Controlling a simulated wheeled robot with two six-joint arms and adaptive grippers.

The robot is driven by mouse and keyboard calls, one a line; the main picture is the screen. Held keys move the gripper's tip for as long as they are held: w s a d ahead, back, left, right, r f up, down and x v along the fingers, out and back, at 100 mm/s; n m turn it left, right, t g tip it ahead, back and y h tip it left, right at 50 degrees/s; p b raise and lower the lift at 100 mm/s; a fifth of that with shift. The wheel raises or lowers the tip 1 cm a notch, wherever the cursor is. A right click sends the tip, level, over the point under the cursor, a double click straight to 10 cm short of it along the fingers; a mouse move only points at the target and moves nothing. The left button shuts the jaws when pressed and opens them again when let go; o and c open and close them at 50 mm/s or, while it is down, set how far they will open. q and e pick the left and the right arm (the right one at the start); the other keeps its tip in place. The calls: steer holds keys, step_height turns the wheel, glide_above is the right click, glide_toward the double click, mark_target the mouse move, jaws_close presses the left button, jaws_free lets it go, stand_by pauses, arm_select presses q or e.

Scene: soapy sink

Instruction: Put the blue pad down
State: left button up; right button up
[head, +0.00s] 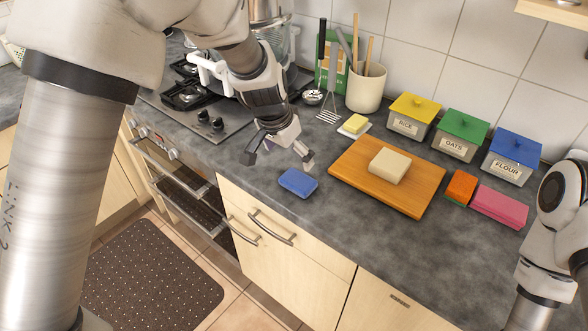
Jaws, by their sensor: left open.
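The blue pad (298,183) lies flat on the dark grey counter (262,190), close to its front edge and left of the wooden board. My left gripper (279,161) is open, its two fingers spread wide, just behind and above the pad in the picture. Nothing shows between its fingers, and the pad looks clear of them. My right arm shows at the right edge, but its gripper is out of view.
A wooden board (415,199) with a cream block (389,166) is to the right. Beyond it are an orange-and-green sponge (461,187) and a pink cloth (499,206). Butter (356,124), utensils and lidded canisters (459,137) stand behind. The stove (205,110) is left.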

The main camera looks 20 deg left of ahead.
arm_select(q)
steer(key=s+a+f+n+g+y, duration=0.1)
steer(key=s+a+f, duration=0.2)
steer(key=s+f, duration=0.55)
steer(key=s+a+f+n+g+y, duration=0.1)
steer(key=s+a+f, duration=0.35)
steer(key=f, duration=0.75)
steer(key=s+f+n, duration=0.1)
steer(key=s+f, duration=0.3)
steer(key=s, duration=0.5)
steer(key=s+d+f+n+g, duration=0.1)
steer(key=s+f, duration=0.3)
steer(key=s, duration=0.6)
steer(key=shift+d+f+h, duration=0.2)
steer(key=shift+f+h, duration=0.15)
steer(key=shift+h, duration=0.05)
steer(key=shift+a, duration=0.1)
